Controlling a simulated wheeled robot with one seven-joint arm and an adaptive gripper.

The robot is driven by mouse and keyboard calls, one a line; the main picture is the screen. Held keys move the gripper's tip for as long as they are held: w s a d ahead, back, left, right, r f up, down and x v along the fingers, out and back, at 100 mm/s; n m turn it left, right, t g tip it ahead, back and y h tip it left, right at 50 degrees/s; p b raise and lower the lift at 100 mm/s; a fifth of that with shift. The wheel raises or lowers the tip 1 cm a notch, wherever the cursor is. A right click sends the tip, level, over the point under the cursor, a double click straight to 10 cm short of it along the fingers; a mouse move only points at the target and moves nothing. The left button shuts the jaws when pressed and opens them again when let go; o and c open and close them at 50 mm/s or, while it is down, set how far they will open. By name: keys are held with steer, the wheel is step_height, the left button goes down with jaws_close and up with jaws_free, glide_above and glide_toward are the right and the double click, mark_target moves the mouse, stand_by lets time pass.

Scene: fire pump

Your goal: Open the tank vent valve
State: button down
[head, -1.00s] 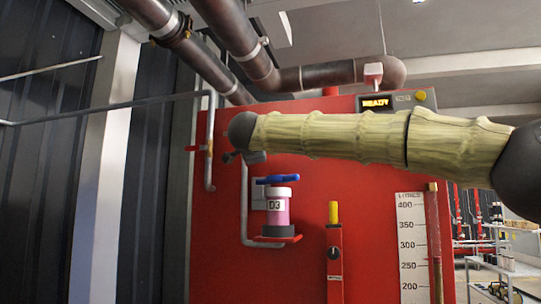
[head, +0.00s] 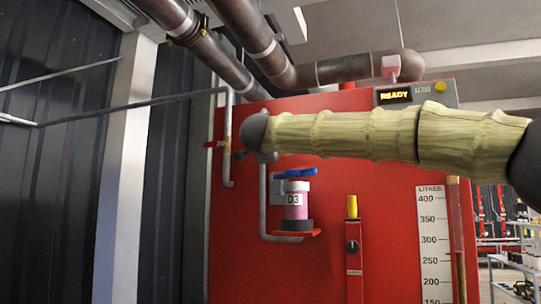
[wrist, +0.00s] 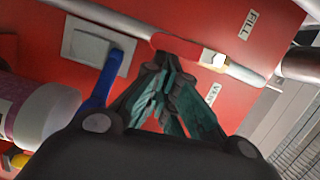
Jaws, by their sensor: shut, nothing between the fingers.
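A small red lever valve (head: 213,144) sits on a thin grey pipe at the upper left of the red tank panel. In the wrist view its red handle (wrist: 190,46) lies along the pipe beside a pale fitting, just past my fingertips. A partly hidden label (wrist: 213,93) starting with "V" is next to it. My gripper (wrist: 160,78) is shut and empty, its fingers pointing at the pipe. Whether the fingertips touch the handle I cannot tell. In the head view my gripper (head: 243,156) is mostly hidden behind my wrist, just right of the pipe.
A pink D3 cylinder (head: 297,199) with a blue handle (head: 297,173) stands just below my gripper; the blue handle (wrist: 100,85) is close beside my fingers in the wrist view. A "FILL" label (wrist: 249,23) is beyond the pipe. A yellow-topped red post (head: 353,240) stands lower right.

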steer(key=shift+d+f, duration=0.15)
steer(key=d, duration=0.2)
steer(key=s+d, duration=0.1)
steer(key=d, duration=0.1)
steer(key=shift+r, duration=0.25)
steer(key=s+a+b, duration=0.1)
steer(key=s+b, duration=0.2)
steer(key=s, duration=0.7)
steer(key=shift+a+r+b, duration=0.15)
steer(key=shift+a+b, duration=0.05)
steer(key=shift+b, duration=0.2)
steer(key=shift+s+d, duration=0.1)
steer(key=shift+s, duration=0.05)
